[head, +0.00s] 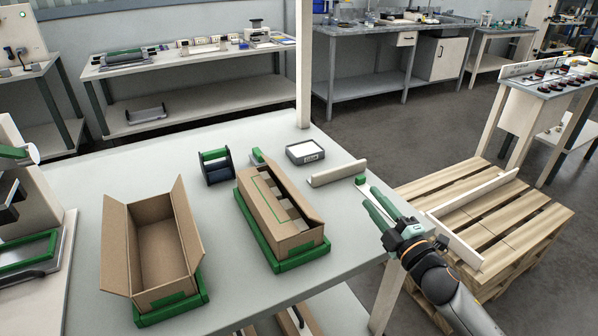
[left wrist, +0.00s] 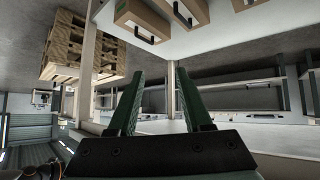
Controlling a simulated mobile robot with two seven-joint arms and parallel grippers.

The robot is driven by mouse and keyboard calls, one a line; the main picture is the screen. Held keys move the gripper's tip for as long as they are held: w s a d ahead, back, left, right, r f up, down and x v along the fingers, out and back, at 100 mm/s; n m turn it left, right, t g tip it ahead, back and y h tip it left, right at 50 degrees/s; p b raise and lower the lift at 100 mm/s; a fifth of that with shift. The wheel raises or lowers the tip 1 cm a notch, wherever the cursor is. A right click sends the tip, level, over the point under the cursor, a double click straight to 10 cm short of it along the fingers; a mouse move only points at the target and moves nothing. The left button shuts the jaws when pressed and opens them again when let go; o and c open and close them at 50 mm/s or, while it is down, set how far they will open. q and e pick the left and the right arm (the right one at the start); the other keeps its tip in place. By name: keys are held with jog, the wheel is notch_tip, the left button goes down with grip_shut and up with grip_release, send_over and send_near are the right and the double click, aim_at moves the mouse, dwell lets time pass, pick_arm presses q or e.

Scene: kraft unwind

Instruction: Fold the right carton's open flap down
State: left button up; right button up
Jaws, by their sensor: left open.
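The right carton (head: 292,243) is brown cardboard and sits in a green tray (head: 300,258) on the table. Its left flap (head: 262,205) lies over the top; its right flap (head: 291,186) stands tilted along the right side, with a gap between them showing dark and light contents. My right gripper (head: 367,198) is open and empty, to the right of the carton and apart from it, near the table's right edge. My left gripper (left wrist: 157,85) shows in the left wrist view, open with nothing between its green fingers; it is not in the head view.
A left carton (head: 155,245) stands open with its flaps up. A black-green spool holder (head: 217,167), a white-topped box (head: 305,152), a pale bar (head: 338,173) and a small green block (head: 360,180) are on the table (head: 85,215). A pallet (head: 495,215) stands to the right.

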jog(key=s+a+r+m+g+p, duration=0.1)
jog(key=s+a+m+p, duration=0.1)
jog(key=s+a+p, duration=0.4)
jog(key=m+p, duration=0.1)
jog(key=m, duration=0.2)
send_near(294, 196)
pick_arm(q)
notch_tip(294, 196, up, 7)
jog(key=s+a, duration=0.1)
jog(key=a, duration=0.1)
jog(key=shift+n+y, duration=0.3)
pick_arm(e)
jog(key=shift+g+y, duration=0.3)
jog(key=shift+y, duration=0.1)
jog(key=x, duration=1)
jog(key=shift+w+d+f, duration=0.1)
jog(key=shift+w+d, duration=0.1)
jog(key=shift+w, duration=0.1)
pick_arm(q)
jog(key=shift+a, duration=0.1)
pick_arm(e)
grip_shut()
